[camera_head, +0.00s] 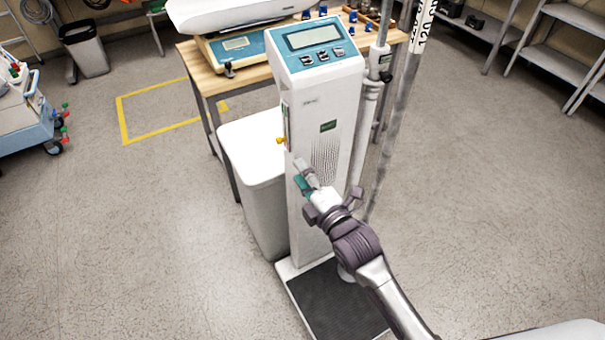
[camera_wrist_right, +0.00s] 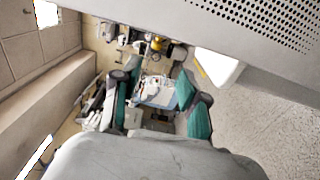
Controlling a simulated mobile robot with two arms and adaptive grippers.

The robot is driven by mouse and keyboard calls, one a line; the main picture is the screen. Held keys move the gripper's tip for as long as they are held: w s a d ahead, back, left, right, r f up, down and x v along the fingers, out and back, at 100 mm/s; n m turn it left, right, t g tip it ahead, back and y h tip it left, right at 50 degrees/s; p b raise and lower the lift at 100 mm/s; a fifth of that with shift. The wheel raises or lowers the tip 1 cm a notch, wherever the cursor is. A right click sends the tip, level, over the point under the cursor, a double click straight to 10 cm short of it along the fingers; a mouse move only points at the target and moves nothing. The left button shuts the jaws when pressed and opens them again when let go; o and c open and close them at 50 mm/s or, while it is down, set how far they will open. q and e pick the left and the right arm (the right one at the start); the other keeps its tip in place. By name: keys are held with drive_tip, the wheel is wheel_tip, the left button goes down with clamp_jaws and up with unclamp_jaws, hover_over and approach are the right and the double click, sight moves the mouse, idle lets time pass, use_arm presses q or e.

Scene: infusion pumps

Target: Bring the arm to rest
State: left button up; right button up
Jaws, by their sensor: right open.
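My right gripper (camera_head: 303,177) is in front of the white column of a tall device (camera_head: 325,110) in the head view, at about mid-height. In the right wrist view the same gripper (camera_wrist_right: 158,100) shows its two teal-padded fingers spread apart with nothing between them. The perforated panel (camera_wrist_right: 262,25) of the device crosses the top right of that view, close to the fingers. I cannot tell from these views whether the gripper touches the column. My left gripper is not in view.
The device's black base plate (camera_head: 338,300) lies below my arm. A white bin (camera_head: 252,150) stands left of the column. A wooden table (camera_head: 205,80) with a scale (camera_head: 235,45) is behind. A metal pole (camera_head: 385,150) stands right of the column. Open floor (camera_head: 500,190) lies to the right.

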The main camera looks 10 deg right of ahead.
idle(0.4)
drive_tip(key=s+d+f+m+g+h+p, duration=0.1)
drive_tip(key=s+d+f+m+g, duration=0.2)
drive_tip(key=f, duration=0.7)
drive_tip(key=s+d+f+m+g+h+p, duration=0.15)
drive_tip(key=s+f+m, duration=0.3)
drive_tip(key=f, duration=0.55)
drive_tip(key=s+d+f+m+g+h+p, duration=0.1)
drive_tip(key=s+d+f+m+g+h, duration=0.2)
drive_tip(key=f, duration=0.7)
drive_tip(key=s+d+f+m+g, duration=0.2)
drive_tip(key=s+f, duration=0.3)
drive_tip(key=s, duration=0.7)
drive_tip(key=s+d+f+m+g+h+p, duration=0.1)
drive_tip(key=s+d+f+m+g, duration=0.2)
drive_tip(key=s, duration=0.9)
drive_tip(key=s+d+f+m+g+p, duration=0.1)
drive_tip(key=s+d+f+m+g, duration=0.2)
drive_tip(key=s+f, duration=0.5)
drive_tip(key=s+d+m, duration=0.1)
drive_tip(key=s+d, duration=0.1)
drive_tip(key=s, duration=0.2)
drive_tip(key=shift+f+m, duration=0.35)
drive_tip(key=shift+d+h, duration=0.1)
drive_tip(key=shift+h, duration=0.15)
